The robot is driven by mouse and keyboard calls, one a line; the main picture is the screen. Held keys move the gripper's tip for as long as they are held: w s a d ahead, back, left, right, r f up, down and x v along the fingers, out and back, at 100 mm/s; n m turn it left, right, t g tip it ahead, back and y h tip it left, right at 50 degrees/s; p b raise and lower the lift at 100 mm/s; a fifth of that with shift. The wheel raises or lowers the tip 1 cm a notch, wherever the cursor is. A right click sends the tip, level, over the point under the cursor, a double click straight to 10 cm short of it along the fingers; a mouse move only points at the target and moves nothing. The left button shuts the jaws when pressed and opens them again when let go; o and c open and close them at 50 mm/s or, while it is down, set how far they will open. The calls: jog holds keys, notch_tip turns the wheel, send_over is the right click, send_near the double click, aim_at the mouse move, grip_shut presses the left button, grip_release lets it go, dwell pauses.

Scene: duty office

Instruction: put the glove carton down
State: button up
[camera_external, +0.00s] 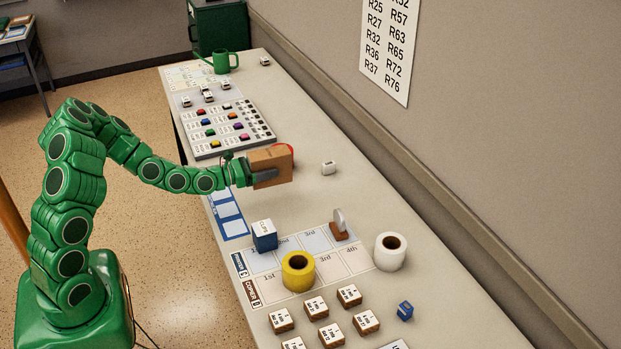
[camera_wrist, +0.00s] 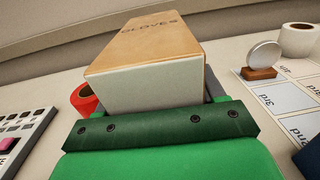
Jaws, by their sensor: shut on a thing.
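The glove carton (camera_external: 271,163) is a brown box held in my gripper (camera_external: 268,176) over the middle of the table (camera_external: 318,202). In the wrist view the carton (camera_wrist: 150,50) fills the upper middle, with "GLOVES" printed on its top and a pale end facing me. My gripper is shut on it; a grey finger shows along its side in the external view. The wrist view shows the green gripper body (camera_wrist: 160,130) below the carton. I cannot tell whether the carton's underside touches the table. A red roll (camera_wrist: 84,99) is partly hidden behind the carton.
A board with coloured pieces (camera_external: 222,130) lies left of the carton. Toward the front are a blue box (camera_external: 264,238), a yellow roll (camera_external: 298,272), a white roll (camera_external: 390,253) and a round disc on a brown stand (camera_external: 339,224).

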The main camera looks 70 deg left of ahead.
jog(key=w+d+y, duration=0.1)
jog(key=w+d, duration=0.7)
jog(key=w, duration=0.5)
jog(key=shift+n, duration=0.3)
jog(key=shift+f, duration=3.6)
jog(key=shift+d+f, duration=0.1)
jog(key=o, duration=1.2)
jog(key=shift+o, duration=0.2)
